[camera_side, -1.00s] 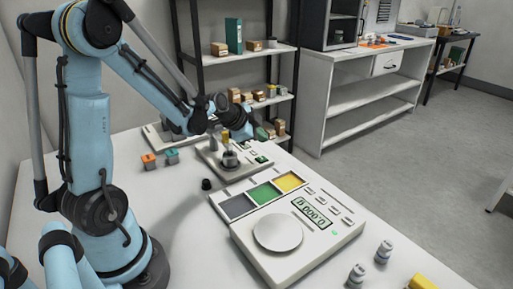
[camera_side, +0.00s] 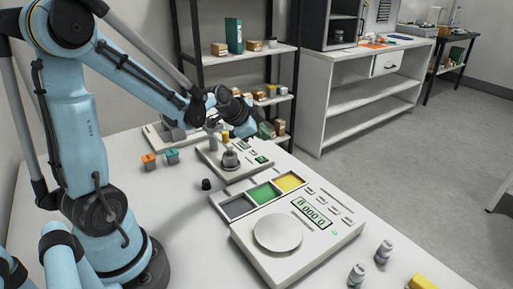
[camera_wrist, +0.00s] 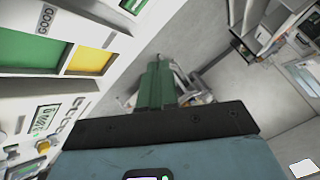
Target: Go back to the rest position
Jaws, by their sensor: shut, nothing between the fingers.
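My gripper (camera_wrist: 155,85) shows in the wrist view as green fingers closed together, with nothing between them. The floor and distant furniture lie beyond the fingertips. In the side view my arm reaches right, with its wrist above and behind the rear scale (camera_side: 210,160). The fingers are small and hard to tell from the shelf behind them there. A grey metal weight (camera_side: 230,159) stands on the rear scale, apart from my gripper.
A front scale (camera_side: 245,250) has an empty round pan. Beside it is a tray (camera_side: 218,197) with grey, green and yellow compartments. A black knob-like piece (camera_side: 206,184), orange and teal blocks, and two grey cylinders stand on the table. A shelf (camera_side: 270,53) stands behind.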

